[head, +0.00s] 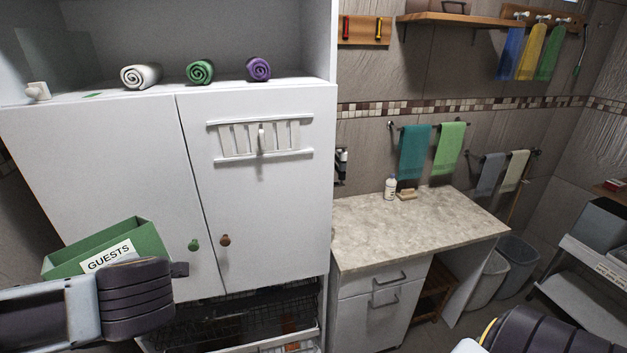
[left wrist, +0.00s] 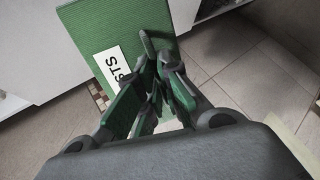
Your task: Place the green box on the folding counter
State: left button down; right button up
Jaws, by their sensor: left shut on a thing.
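The green box (head: 108,249) is open-topped with a white label reading GUESTS. It is in front of the white cabinet at the lower left of the head view, held in the air and tilted. It also shows in the left wrist view (left wrist: 147,22), beyond the fingers. My left gripper (left wrist: 157,65) is shut on the box's wall; in the head view my arm hides part of the box. The folding counter (head: 420,222) is the beige speckled top right of the cabinet, well away from the box. My right gripper is out of view.
The counter holds a white bottle (head: 390,188) and a small tan item (head: 406,194) near the back wall; its front and right are clear. The white cabinet (head: 262,190) has rolled towels on its shelf. Bins (head: 515,264) stand right of the counter.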

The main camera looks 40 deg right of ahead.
aim_at(396, 234)
jog(key=k+l, duration=0.1)
jog(key=l, duration=0.6)
jog(key=k+l, duration=0.15)
jog(key=l, duration=0.6)
jog(key=k+l+z, duration=0.1)
jog(key=l, duration=0.6)
jog(key=k+l, duration=0.1)
jog(key=l, duration=0.65)
